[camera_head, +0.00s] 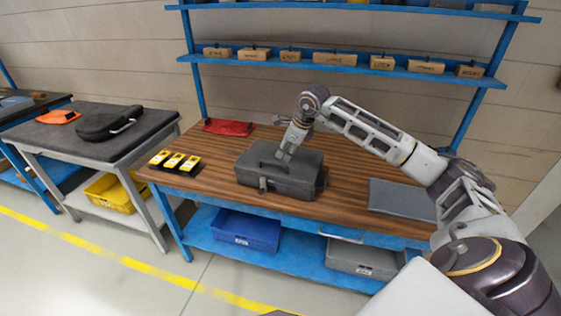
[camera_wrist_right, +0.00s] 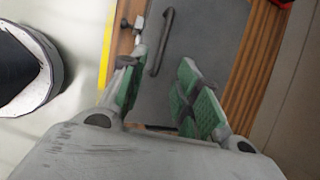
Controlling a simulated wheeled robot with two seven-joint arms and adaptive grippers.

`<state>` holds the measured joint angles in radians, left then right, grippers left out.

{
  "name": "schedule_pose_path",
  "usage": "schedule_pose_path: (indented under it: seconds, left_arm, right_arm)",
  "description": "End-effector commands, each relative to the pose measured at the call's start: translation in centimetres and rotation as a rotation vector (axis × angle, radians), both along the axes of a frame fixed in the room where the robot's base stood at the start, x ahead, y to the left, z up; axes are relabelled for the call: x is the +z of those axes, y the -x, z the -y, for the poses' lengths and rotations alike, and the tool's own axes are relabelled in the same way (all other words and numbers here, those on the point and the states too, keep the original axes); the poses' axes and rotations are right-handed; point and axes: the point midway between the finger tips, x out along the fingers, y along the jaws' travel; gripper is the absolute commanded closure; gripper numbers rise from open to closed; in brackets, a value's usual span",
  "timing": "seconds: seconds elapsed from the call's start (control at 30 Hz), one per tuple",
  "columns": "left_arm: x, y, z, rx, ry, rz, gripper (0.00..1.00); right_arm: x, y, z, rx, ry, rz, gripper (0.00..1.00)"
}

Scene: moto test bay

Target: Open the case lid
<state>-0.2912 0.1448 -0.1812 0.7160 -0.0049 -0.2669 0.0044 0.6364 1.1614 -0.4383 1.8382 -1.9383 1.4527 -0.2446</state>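The dark grey case (camera_head: 275,186) stands on the wooden-topped bench with its lid down. A latch (camera_head: 263,184) shows on its front face. My right gripper (camera_head: 286,154) is over the top of the case, near the handle (camera_head: 268,165). In the right wrist view the case lid (camera_wrist_right: 205,35) and its dark bar handle (camera_wrist_right: 161,42) lie beyond the fingertips. The green-padded fingers of the right gripper (camera_wrist_right: 160,84) are spread, with nothing between them. Whether a finger touches the lid I cannot tell. My left gripper is not in view.
On the bench (camera_head: 215,188), several yellow devices (camera_head: 174,161) lie left of the case, a red pouch (camera_head: 228,127) behind, and a grey mat (camera_head: 402,198) to the right. A blue shelf (camera_head: 345,69) with small boxes rises behind. Bare wood surrounds the case.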

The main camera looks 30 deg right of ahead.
Motion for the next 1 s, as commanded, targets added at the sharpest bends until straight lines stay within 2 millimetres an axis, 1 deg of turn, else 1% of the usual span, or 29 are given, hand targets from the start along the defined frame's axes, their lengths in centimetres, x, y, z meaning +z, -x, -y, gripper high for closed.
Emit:
schedule_pose_path:
  seconds: [0.03, 0.3, 0.5, 0.7, 0.97, 1.0]
  left_arm:
    - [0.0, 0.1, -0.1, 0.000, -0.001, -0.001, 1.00]
    - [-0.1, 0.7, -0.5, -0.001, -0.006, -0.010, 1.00]
    - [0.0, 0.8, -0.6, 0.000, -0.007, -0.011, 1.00]
    - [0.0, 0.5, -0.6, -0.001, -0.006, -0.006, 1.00]
    - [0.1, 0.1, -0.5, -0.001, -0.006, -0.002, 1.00]
    - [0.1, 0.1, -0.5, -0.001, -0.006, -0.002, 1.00]
  right_arm:
    - [-0.7, -0.3, -0.1, -0.001, -0.001, -0.001, 0.68]
    - [-3.9, -1.7, -0.4, 0.001, -0.001, -0.001, 0.68]
    - [-5.6, -2.6, -0.5, 0.000, -0.001, 0.001, 0.68]
    - [-6.4, -2.9, -0.6, 0.000, -0.001, 0.001, 0.68]
    - [-6.4, -2.9, -0.6, 0.001, 0.001, 0.001, 0.68]
    - [-6.4, -2.9, -0.6, 0.001, 0.001, 0.001, 0.71]
